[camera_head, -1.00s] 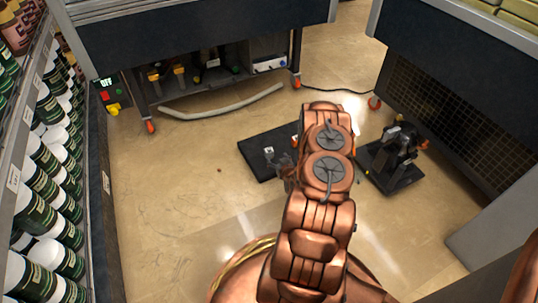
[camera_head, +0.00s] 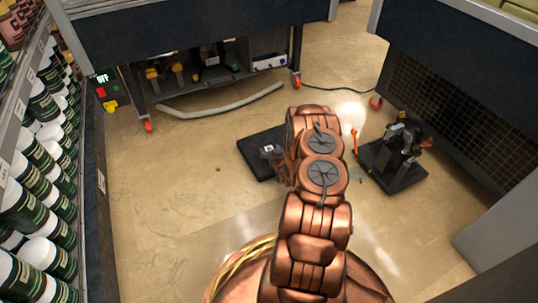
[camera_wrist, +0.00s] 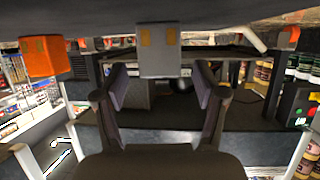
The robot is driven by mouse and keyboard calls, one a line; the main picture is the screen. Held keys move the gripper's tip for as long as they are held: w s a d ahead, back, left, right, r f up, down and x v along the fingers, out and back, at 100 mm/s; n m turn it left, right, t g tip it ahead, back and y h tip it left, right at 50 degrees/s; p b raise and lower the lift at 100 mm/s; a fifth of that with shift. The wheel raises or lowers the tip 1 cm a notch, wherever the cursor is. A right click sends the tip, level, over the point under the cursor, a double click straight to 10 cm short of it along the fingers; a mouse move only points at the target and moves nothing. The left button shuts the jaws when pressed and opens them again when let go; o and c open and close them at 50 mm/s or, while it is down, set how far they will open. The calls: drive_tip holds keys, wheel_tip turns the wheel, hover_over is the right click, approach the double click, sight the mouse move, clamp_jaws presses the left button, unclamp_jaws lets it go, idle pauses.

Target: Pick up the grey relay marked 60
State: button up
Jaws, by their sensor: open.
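In the wrist view, which looks upside down, a grey block (camera_wrist: 158,52) with small tan marks stands against the dark surface along the top. It looks like the grey relay; I cannot read a 60 on it. My gripper (camera_wrist: 160,84) is open, its two fingers spread either side of the block's line. The block appears centred just beyond the fingertips, apart from them. An orange block (camera_wrist: 42,56) stands left of it. In the head view, my arm hides most of the gripper beside the black base plate (camera_head: 258,166); the blocks cannot be made out clearly.
A black pump-like device (camera_head: 400,150) stands on its own base at right. An orange upright piece (camera_head: 354,140) is right of my arm. Shelves of jars (camera_head: 40,150) line the left. A cart with a hose (camera_head: 220,108) is behind. Floor at left is clear.

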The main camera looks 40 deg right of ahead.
drive_tip(key=c, duration=1.3)
drive_tip(key=shift+r, duration=0.2)
